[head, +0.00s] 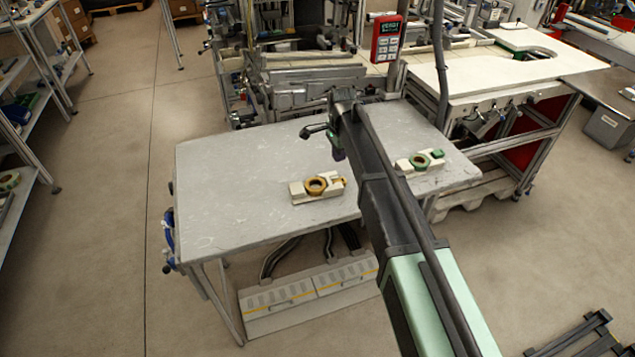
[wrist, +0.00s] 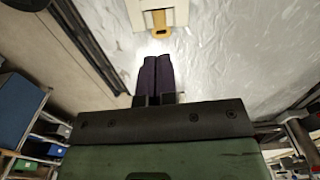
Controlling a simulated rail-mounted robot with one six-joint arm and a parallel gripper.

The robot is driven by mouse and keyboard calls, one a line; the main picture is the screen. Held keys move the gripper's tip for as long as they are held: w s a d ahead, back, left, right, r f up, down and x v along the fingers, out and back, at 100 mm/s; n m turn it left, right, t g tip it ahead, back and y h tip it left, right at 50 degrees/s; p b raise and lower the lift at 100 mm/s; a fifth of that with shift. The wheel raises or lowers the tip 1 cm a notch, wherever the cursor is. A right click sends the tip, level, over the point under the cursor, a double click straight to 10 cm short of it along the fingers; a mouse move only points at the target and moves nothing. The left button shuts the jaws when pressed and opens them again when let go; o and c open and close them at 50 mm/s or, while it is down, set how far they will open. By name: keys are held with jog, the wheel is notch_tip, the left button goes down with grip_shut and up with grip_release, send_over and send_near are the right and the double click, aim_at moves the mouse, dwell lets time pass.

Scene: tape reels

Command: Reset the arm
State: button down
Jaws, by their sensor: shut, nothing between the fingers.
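My gripper (wrist: 156,75) is shut and empty in the wrist view, its two dark fingers side by side. In the head view my arm reaches from the lower right up over the grey table, and its fingers are hard to make out there. A cream holder (head: 301,193) with an orange tape reel (head: 316,185) sits on the table left of my arm. A second cream holder (head: 404,165) with a green tape reel (head: 420,161) sits right of my arm. In the wrist view, part of a cream holder (wrist: 145,12) with a yellow-orange piece lies beyond the fingertips, apart from them.
The left part of the grey table (head: 225,190) is clear. Machinery with a red control box (head: 386,38) stands behind it. A white-topped bench (head: 480,72) is at the right. Shelving (head: 20,125) stands at the far left, with open floor between.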

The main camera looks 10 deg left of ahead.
jog(key=s+d+n, duration=0.6)
jog(key=s+d, duration=0.4)
jog(key=s, duration=0.4)
jog(key=s+d+n, duration=0.6)
jog(key=s+d, duration=0.5)
jog(key=s, duration=0.3)
jog(key=shift+s+d, duration=0.15)
